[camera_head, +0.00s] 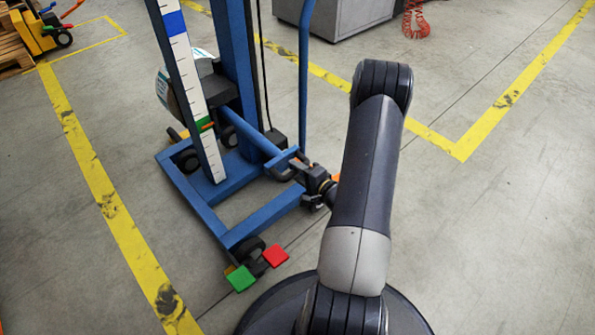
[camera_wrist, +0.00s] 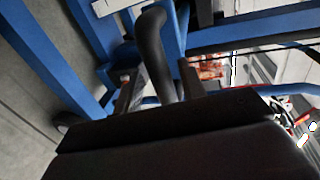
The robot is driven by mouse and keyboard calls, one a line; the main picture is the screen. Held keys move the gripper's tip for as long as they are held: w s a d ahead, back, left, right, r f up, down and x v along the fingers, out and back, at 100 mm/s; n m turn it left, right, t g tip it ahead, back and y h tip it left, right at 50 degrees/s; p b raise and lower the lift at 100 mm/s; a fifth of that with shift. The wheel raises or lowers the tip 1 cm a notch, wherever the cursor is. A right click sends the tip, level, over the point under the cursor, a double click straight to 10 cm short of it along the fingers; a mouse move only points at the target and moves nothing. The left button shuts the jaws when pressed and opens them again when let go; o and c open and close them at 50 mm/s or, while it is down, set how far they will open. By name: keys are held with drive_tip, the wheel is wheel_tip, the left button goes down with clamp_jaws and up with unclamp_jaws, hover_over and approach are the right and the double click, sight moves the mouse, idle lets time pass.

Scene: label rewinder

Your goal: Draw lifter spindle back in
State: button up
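The blue lifter (camera_head: 262,215) stands left of centre in the head view, with a tall mast and a low wheeled frame. A dark part (camera_head: 222,92), possibly its spindle, shows behind the white scale, beside a partly hidden roll (camera_head: 163,90) with printed paper. My gripper (camera_head: 308,180) is at the lifter's near right side, by a dark curved handle (camera_head: 283,168). In the wrist view the curved handle (camera_wrist: 152,40) passes between my fingers (camera_wrist: 158,85). The fingers are apart, with a gap visible at the left one. My gripper body hides the handle's lower end.
The white scale (camera_head: 200,110) carries a green marker (camera_head: 205,125). Green (camera_head: 241,278) and red (camera_head: 275,256) pedals are at the frame's near corner. A grey cabinet (camera_head: 345,15) stands behind. A yellow cart (camera_head: 38,35) and pallet are far left. Floor at right is clear.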

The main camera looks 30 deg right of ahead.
drive_tip(key=p+v, duration=0.3)
drive_tip(key=v, duration=0.7)
drive_tip(key=shift+s, duration=0.35)
drive_tip(key=shift+r, duration=0.1)
drive_tip(key=shift+b+x, duration=1.5)
drive_tip(key=shift+x, duration=4.1)
